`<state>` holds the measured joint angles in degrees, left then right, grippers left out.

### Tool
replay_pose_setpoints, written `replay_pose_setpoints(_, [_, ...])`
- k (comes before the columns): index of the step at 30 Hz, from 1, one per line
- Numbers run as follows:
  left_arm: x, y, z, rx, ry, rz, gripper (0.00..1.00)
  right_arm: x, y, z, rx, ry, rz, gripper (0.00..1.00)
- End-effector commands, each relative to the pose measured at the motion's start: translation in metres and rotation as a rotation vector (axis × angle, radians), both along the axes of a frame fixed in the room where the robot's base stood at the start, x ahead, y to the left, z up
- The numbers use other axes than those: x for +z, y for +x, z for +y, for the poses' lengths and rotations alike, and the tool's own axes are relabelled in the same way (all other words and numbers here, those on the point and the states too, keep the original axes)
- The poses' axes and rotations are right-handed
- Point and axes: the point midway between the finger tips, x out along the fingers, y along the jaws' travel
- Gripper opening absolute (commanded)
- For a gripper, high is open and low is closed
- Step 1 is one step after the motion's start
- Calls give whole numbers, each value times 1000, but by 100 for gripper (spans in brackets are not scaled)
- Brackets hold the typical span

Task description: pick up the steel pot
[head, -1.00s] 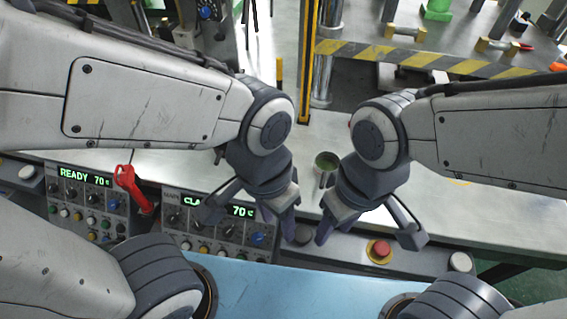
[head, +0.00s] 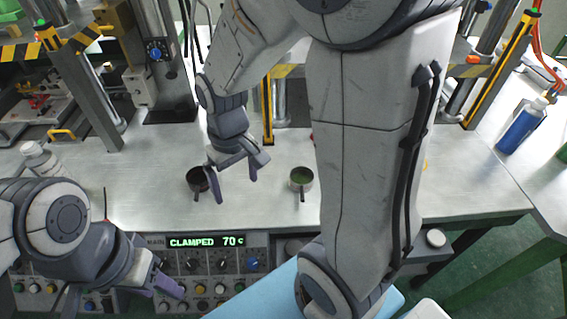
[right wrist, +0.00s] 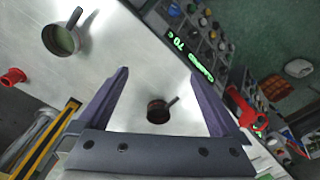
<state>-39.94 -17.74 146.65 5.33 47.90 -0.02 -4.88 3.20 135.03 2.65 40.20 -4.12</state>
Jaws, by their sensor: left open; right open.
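A steel pot (head: 300,179) with green contents stands upright on the metal bench, its handle toward the front. It also shows at the upper left of the right wrist view (right wrist: 62,39). A darker, brownish pot (head: 196,180) with a dark handle stands to its left; in the right wrist view this pot (right wrist: 156,111) appears between the fingers. My right gripper (head: 233,187) is open and empty, pointing down above the bench, close to the dark pot and left of the steel pot. My left gripper (head: 150,288) is open and empty over the control panel.
The control panel (head: 215,262) with a "CLAMPED 70" display runs along the bench front. A white bottle (head: 42,160) stands at the left, a blue bottle (head: 522,127) at the far right. Yellow-black posts and machine frames stand behind.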

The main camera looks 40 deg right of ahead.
Motion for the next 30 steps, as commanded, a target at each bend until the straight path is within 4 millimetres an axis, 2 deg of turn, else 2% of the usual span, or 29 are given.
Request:
replay_pose_setpoints(1, [9, 0, 0, 0, 0, 0, 50, -2, 14, -33, -96, -6, 12, 100])
replay_pose_setpoints(3, [15, 0, 0, 0, 0, 0, 50, -10, 27, -73, -199, -13, 17, 100])
replay_pose_setpoints(6, [21, 0, 0, 0, 0, 0, 50, -23, 34, -126, -323, -19, 24, 100])
replay_pose_setpoints(9, [24, 0, 0, 0, 0, 0, 50, -33, 33, -165, -411, -22, 29, 100])
replay_pose_setpoints(12, [26, 0, 0, 0, 0, 0, 50, -41, 30, -189, -463, -25, 32, 100])
replay_pose_setpoints(16, [28, 0, 0, 0, 0, 0, 50, -53, 27, -201, -489, -25, 36, 100])
replay_pose_setpoints(24, [30, 0, 0, 0, 0, 0, 50, -92, 27, -200, -488, -25, 36, 100])
replay_pose_setpoints(30, [34, 0, 0, 0, 0, 0, 50, -105, 27, -201, -487, -25, 36, 100])
